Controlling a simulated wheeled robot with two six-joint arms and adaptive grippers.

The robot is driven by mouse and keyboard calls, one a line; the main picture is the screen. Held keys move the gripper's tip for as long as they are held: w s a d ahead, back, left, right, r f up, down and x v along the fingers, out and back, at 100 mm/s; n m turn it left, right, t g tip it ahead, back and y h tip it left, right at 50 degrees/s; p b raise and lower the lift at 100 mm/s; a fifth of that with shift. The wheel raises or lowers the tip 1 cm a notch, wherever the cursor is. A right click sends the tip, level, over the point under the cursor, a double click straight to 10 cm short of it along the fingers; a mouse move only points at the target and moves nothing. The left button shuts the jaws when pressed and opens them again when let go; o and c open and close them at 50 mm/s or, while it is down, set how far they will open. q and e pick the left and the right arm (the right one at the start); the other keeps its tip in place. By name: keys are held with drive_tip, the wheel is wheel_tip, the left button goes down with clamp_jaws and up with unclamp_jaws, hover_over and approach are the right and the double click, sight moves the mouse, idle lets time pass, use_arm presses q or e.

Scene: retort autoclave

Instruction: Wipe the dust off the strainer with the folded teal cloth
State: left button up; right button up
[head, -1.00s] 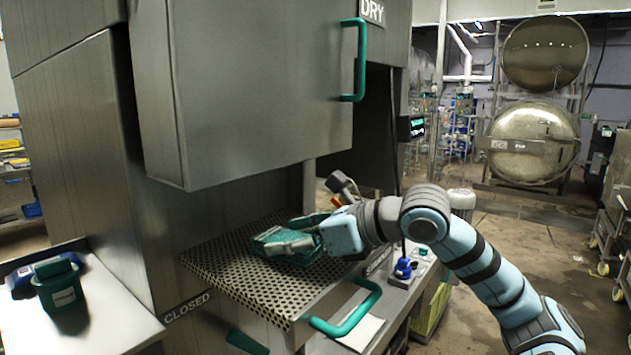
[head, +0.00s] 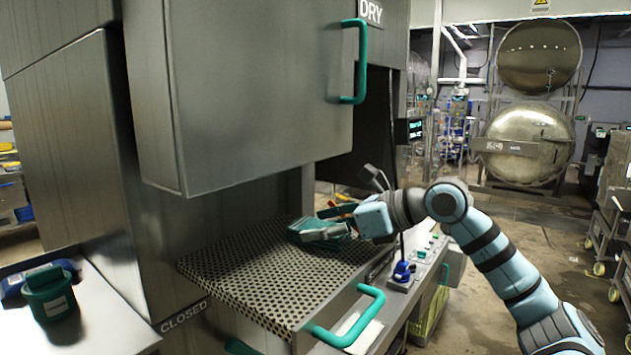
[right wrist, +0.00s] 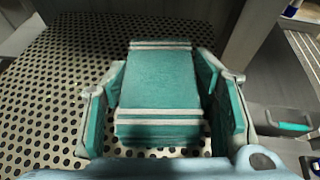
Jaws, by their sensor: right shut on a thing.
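A flat perforated metal surface with dark round holes, which I take to be the strainer (head: 255,275), slopes out below the steel cabinet; it also fills the left of the right wrist view (right wrist: 48,85). The folded teal cloth (right wrist: 158,82), with pale stripes at both ends, lies between the teal-padded fingers of my right gripper (right wrist: 165,112). The gripper is shut on it. In the head view my right gripper (head: 322,232) is over the far right part of the perforated surface. I cannot tell whether the cloth touches the surface. No dust can be made out. My left gripper is out of view.
The steel cabinet's door (head: 250,95) overhangs the perforated surface. A teal handle (head: 348,318) sticks out at its front. A blue-based control (head: 402,272) sits on the ledge to the right. A green tub (head: 50,293) stands on the left bench.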

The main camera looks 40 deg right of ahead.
wheel_tip(320, 180, up, 2)
drive_tip(key=shift+p, duration=0.45)
wheel_tip(320, 180, up, 6)
drive_tip(key=p, duration=0.5)
drive_tip(key=shift+r, duration=0.1)
drive_tip(key=shift+a, duration=0.15)
